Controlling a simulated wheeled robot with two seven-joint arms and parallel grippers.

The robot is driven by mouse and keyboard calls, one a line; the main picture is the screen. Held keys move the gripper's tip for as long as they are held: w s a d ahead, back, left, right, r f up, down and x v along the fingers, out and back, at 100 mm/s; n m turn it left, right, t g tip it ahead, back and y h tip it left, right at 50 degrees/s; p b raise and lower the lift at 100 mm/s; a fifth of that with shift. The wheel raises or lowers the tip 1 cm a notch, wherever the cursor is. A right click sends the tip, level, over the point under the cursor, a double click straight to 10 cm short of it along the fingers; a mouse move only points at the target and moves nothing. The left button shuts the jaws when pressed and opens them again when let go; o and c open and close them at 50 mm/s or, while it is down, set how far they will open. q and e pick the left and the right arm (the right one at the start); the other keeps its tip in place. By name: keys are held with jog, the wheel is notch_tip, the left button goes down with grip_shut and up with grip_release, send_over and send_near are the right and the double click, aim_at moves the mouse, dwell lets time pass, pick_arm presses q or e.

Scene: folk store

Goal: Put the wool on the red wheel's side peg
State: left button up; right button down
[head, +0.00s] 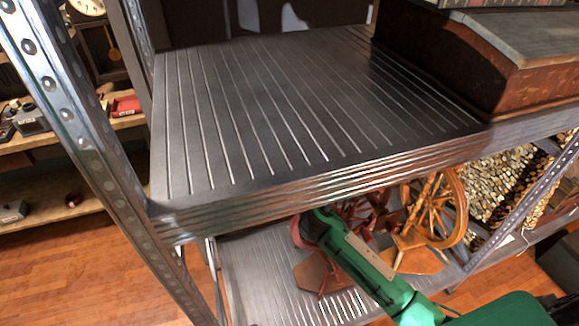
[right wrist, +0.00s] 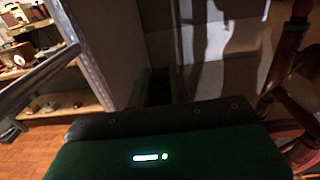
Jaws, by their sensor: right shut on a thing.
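The red wheel (head: 378,222), a dark red spinning wheel, stands on the lower shelf, partly behind my green right arm and under the upper shelf's edge. Its reddish posts also show at the right of the right wrist view (right wrist: 287,55). My right gripper (head: 308,229) is at the left part of the red wheel, below the upper shelf's front edge. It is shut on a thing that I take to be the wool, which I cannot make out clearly. The side peg cannot be told apart. My left gripper is not in view.
A lighter orange wooden wheel (head: 440,212) stands right of the red one. The upper metal shelf (head: 290,110) overhangs both, its near part bare, with a wooden chest (head: 470,60) at right. A perforated metal post (head: 85,125) stands left. Lower shelf (head: 250,270) is free at left.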

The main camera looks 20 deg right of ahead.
jog(key=shift+f+b, duration=0.65)
jog(key=shift+f, duration=0.35)
jog(key=c, duration=1.2)
grip_release()
jog(key=s+b, duration=0.3)
jog(key=s, duration=1)
jog(key=shift+s+d, duration=0.3)
jog(key=shift+s, duration=0.1)
